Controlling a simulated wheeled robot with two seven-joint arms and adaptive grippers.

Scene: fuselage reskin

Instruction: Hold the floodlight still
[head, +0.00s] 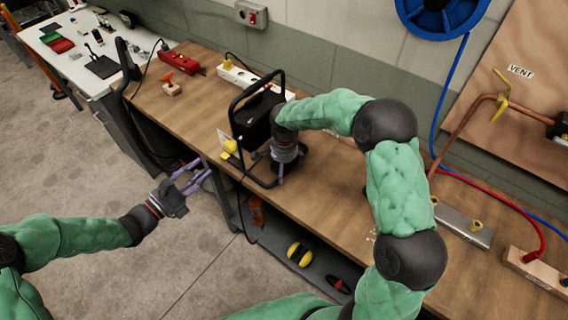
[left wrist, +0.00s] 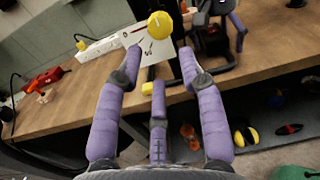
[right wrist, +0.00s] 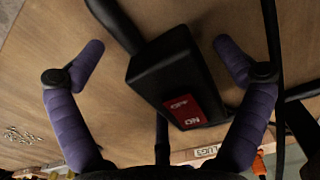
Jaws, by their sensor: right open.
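The floodlight (head: 257,118), a black lamp in a black tubular frame, stands on the wooden bench. A yellow knob (left wrist: 160,25) and a white card (left wrist: 143,42) show at its near left side. My right gripper (head: 281,172) is low at its right side. In the right wrist view its purple fingers are apart on either side of a black box with a red marked switch (right wrist: 186,105); I see no finger closed on it. My left gripper (head: 191,174) is open and empty, off the bench's front edge. In the left wrist view its fingers point toward the yellow knob.
A white power strip (head: 240,77), a red tool (head: 184,63) and an orange-handled item (head: 169,86) lie behind and left of the floodlight. A lower shelf (head: 275,238) holds a yellow-black item (head: 299,255). Copper pipe (head: 462,133) and hoses are at the right.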

